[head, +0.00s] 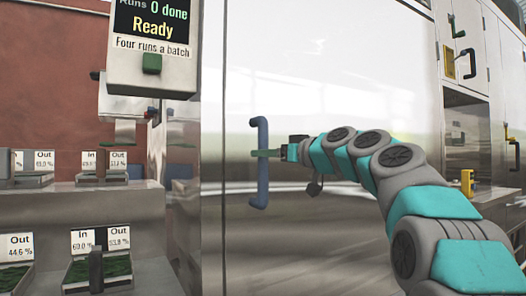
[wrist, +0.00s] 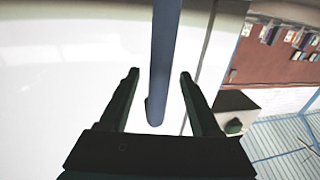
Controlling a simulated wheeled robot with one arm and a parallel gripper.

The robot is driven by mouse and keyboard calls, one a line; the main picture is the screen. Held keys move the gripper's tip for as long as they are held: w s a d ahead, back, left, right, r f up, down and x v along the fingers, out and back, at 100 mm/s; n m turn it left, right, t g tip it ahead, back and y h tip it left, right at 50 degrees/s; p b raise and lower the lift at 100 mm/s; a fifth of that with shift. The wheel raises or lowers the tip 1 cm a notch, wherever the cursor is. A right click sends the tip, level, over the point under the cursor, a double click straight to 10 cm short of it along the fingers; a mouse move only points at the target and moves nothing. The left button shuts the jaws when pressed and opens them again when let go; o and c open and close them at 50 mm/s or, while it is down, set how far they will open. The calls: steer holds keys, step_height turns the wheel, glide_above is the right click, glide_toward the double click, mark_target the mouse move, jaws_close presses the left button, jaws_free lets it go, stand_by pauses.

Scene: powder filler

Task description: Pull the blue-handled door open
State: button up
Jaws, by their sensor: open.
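The blue handle (head: 261,163) is a vertical bar on the pale, shiny door (head: 330,90) in the head view. The door looks closed, with its left edge beside the machine. My gripper (head: 266,153) is at the handle, reaching in from the right. In the wrist view the blue handle (wrist: 164,60) runs between the two dark, spread fingers of my gripper (wrist: 160,85). A gap shows between the bar and each finger. I cannot tell how deep the bar sits between the fingertips.
A display box (head: 152,45) reading "Ready" with a green button hangs left of the door. Trays (head: 98,272) with In and Out labels stand on steps at lower left.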

steer(key=shift+x, duration=1.25)
steer(key=shift+c, duration=0.2)
jaws_close()
